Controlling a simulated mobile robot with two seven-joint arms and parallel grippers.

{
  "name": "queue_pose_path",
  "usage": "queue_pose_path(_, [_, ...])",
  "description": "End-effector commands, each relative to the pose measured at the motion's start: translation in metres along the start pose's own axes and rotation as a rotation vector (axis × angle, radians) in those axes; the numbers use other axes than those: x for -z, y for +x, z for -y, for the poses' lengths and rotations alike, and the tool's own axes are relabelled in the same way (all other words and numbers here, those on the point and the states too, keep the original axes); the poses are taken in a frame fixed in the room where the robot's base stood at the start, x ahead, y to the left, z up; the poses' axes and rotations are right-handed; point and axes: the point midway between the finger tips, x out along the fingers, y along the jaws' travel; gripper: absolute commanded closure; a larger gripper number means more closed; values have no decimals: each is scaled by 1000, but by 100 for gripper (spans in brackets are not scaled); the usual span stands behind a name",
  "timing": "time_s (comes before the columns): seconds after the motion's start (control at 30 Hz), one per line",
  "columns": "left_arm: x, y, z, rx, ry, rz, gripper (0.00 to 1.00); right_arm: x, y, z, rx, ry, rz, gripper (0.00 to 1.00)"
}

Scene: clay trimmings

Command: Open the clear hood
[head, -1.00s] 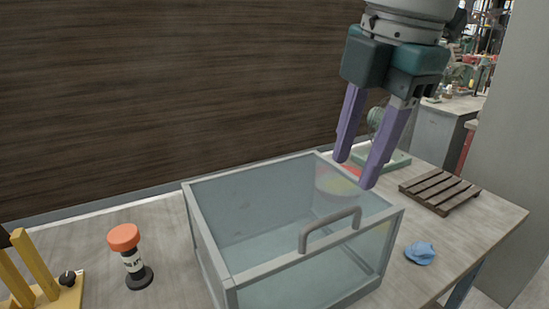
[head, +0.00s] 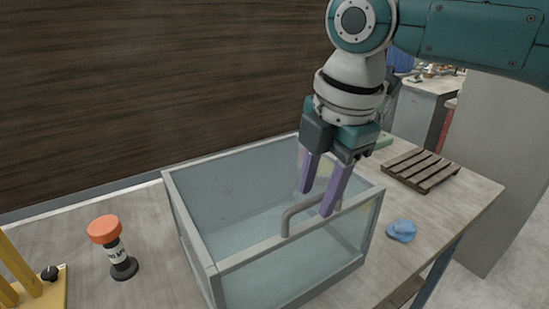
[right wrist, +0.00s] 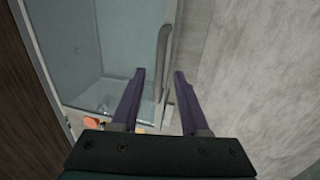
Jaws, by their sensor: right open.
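The clear hood (head: 240,265) is a glass-like box with a grey frame, standing on the table in the head view. Its top looks level. A grey bar handle (head: 288,220) rises at its front top edge; it also shows in the right wrist view (right wrist: 163,50). My right gripper (head: 316,203) points down over the handle with its purple fingers apart. In the right wrist view the handle's end lies between the fingertips (right wrist: 159,74), with nothing gripped. The fingers hide part of the handle in the head view. My left gripper is out of view.
A dark wood wall (head: 130,90) is behind.

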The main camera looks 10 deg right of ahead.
Motion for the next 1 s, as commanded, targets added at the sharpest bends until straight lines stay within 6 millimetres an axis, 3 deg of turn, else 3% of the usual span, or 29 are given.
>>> queue_pose_path(0.07, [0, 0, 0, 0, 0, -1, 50, 0, 0, 0, 0, 0, 0, 55])
queue_pose_path(0.47, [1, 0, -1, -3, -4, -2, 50, 0, 0, 0, 0, 0, -1, 100])
queue_pose_path(1.0, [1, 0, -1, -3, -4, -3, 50, 0, -1, 0, 1, 0, -1, 100])
